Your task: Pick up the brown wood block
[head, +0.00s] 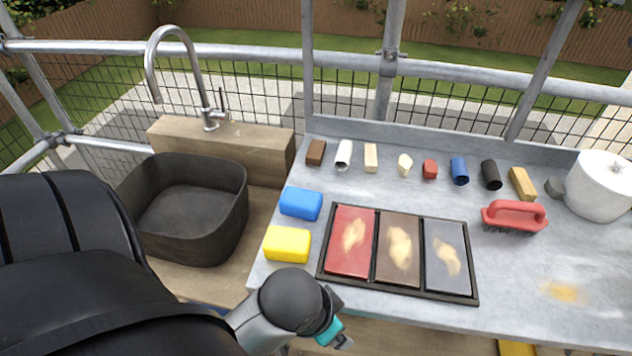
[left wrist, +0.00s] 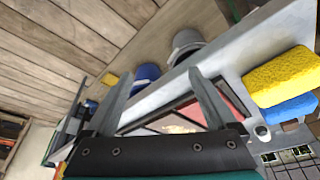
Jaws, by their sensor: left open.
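The brown wood block (head: 316,152) is a small dark-brown block at the left end of a row of small items along the back of the grey worktop (head: 520,270). My left gripper (head: 342,341) is low in the head view, in front of the worktop's front edge and well short of the block. In the left wrist view my left gripper (left wrist: 160,82) is open, with two grey fingers spread and nothing between them. My right gripper is not in view.
Beside the block stand a white cylinder (head: 343,154) and a pale block (head: 371,158). A black tray (head: 400,289) with three coloured panels lies in front. Blue (head: 301,203) and yellow (head: 287,244) sponges lie left of it. A dark basin (head: 192,200) and tap (head: 205,95) stand farther left.

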